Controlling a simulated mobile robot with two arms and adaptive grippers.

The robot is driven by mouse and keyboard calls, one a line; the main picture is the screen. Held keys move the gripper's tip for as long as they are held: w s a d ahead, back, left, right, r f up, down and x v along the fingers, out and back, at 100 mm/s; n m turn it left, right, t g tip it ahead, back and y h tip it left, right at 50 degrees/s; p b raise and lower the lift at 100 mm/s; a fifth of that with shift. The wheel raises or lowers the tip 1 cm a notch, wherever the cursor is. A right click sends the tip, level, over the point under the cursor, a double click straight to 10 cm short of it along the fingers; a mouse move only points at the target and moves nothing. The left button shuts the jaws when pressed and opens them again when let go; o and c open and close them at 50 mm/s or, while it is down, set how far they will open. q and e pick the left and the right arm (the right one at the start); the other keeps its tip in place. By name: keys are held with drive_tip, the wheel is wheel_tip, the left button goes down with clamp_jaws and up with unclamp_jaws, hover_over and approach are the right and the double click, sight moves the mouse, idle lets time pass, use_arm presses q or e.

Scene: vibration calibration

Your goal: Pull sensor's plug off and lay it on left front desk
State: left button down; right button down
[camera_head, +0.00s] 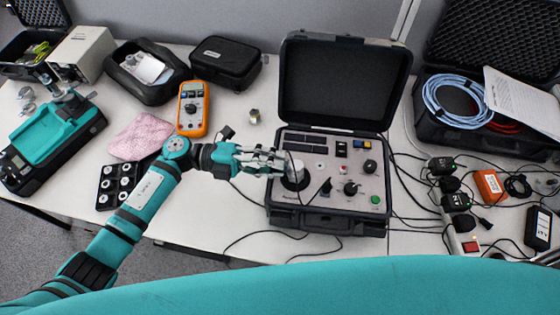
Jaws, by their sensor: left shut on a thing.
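My left gripper (284,166) reaches in from the left over the open black calibrator case (332,221). It is shut at the sensor (298,168), a small pale piece above the round black disc (293,184) on the panel. The fingers hide most of the plug between them, so I cannot tell whether plug and sensor are apart. A thin black cable (244,194) hangs below the gripper. The white desk (195,222) is bare at the left front of the case. My right gripper is not in view.
An orange multimeter (192,108), a pink cloth (142,137) and a black tray of round weights (118,184) lie left. A small metal cylinder (254,116) stands behind my gripper. Cables and a power strip (462,240) crowd the right side.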

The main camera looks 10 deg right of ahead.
use_arm(q)
drive_tip(key=shift+n+p, duration=0.55)
drive_tip(key=shift+n, duration=0.15)
drive_tip(key=shift+n+p, duration=0.8)
drive_tip(key=shift+n, duration=0.2)
drive_tip(key=shift+n+p, duration=1.2)
drive_tip(key=shift+n, duration=0.6)
drive_tip(key=shift+n+p, duration=1)
drive_tip(key=shift+n, duration=0.6)
drive_tip(key=shift+n+p, duration=0.75)
drive_tip(key=shift+n, duration=0.95)
drive_tip(key=shift+w+a+r, duration=0.1)
drive_tip(key=shift+w+a, duration=0.1)
drive_tip(key=shift+a, duration=0.2)
drive_tip(key=shift+a, duration=0.2)
idle(0.4)
